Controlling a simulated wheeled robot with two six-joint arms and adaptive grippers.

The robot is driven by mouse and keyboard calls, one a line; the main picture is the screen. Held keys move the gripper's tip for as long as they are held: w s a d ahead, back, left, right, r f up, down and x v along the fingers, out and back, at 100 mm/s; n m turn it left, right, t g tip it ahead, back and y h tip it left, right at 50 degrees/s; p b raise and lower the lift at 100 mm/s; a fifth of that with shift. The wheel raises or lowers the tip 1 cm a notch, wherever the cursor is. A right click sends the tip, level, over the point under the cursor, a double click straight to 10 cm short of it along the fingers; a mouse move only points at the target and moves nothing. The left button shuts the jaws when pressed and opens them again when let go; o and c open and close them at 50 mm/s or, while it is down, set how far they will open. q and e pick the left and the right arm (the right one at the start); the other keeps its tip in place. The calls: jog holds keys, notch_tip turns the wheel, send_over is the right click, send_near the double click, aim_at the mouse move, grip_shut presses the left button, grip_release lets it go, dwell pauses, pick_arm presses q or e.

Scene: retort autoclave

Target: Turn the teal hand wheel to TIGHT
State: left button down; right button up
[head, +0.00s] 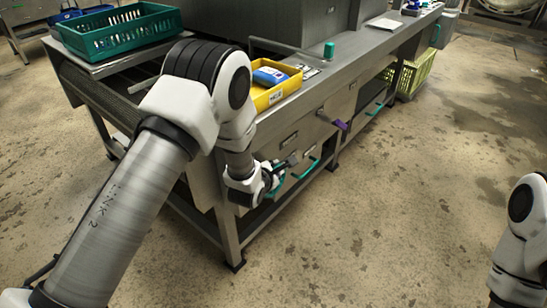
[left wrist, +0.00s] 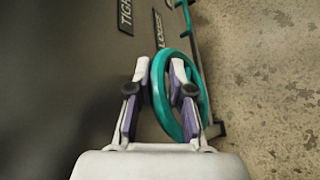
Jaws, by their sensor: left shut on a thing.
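The teal hand wheel (left wrist: 161,102) is on the grey front panel of the machine. In the left wrist view its rim passes between the two fingers of my left gripper (left wrist: 161,68), which is shut on it. The plates TIGHT (left wrist: 125,15) and LOOSE (left wrist: 158,28) are on the panel beyond the wheel. In the head view my left gripper (head: 283,165) is at the low front panel, and my wrist and fingers hide much of the wheel. My right arm shows at the right edge, but its gripper is out of view.
A yellow tray (head: 287,87) with a blue item lies on the counter above. A teal bar handle (head: 307,169) and a purple lever (head: 338,124) stick out of the front. A green basket (head: 160,18) is at the upper left. Open floor lies to the right.

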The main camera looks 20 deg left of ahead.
pick_arm(q)
jog(key=shift+w+r+g+p, duration=0.2)
jog(key=shift+w+g+p, duration=0.3)
jog(key=shift+p, duration=0.3)
pick_arm(e)
jog(key=shift+r, duration=1.25)
pick_arm(q)
jog(key=c, duration=1.3)
grip_release()
jog(key=shift+o, duration=0.8)
jog(key=shift+s+a+f, duration=0.1)
jog(key=shift+f, duration=0.05)
jog(key=v, duration=1.2)
